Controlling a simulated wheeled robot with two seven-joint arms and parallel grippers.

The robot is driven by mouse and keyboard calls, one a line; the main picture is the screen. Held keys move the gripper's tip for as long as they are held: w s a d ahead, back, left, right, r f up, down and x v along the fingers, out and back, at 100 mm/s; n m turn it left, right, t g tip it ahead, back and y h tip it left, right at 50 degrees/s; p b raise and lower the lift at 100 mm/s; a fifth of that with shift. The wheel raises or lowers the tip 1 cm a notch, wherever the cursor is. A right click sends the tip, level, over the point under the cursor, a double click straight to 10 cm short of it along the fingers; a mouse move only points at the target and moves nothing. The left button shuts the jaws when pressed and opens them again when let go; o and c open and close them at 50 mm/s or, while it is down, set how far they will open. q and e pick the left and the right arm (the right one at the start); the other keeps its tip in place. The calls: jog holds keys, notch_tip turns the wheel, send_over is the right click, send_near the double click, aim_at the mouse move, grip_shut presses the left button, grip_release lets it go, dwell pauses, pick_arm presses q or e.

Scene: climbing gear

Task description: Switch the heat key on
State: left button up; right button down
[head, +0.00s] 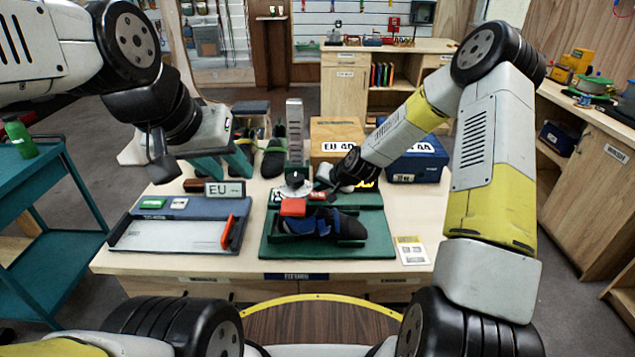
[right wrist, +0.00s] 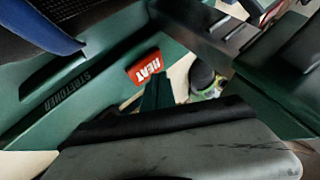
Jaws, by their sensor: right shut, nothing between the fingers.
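The heat key is a red rocker with white HEAT lettering (right wrist: 145,67) on the green stretcher (right wrist: 60,98) in the right wrist view. In the head view a small red patch that looks like it (head: 317,196) shows behind the shoe. My right gripper (right wrist: 157,88) is shut and empty, its teal fingertips right beside the key's lower edge; I cannot tell whether they touch. In the head view the right gripper (head: 324,186) is mostly hidden by its own wrist. A blue and black climbing shoe (head: 322,223) lies on the stretcher. My left gripper (head: 222,167) is open and empty above the table's left side.
A red block (head: 293,207) sits at the shoe's left end. A grey-blue tray device with a red handle (head: 228,232) stands left of the green board. Cardboard (head: 336,132) and blue (head: 414,163) EU boxes stand behind. An EU sign (head: 225,189) is under my left gripper.

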aim_at(320, 196)
jog(key=shift+f, duration=0.5)
dwell(0.4)
jog(key=shift+r, duration=0.55)
notch_tip(320, 196, up, 6)
dwell(0.6)
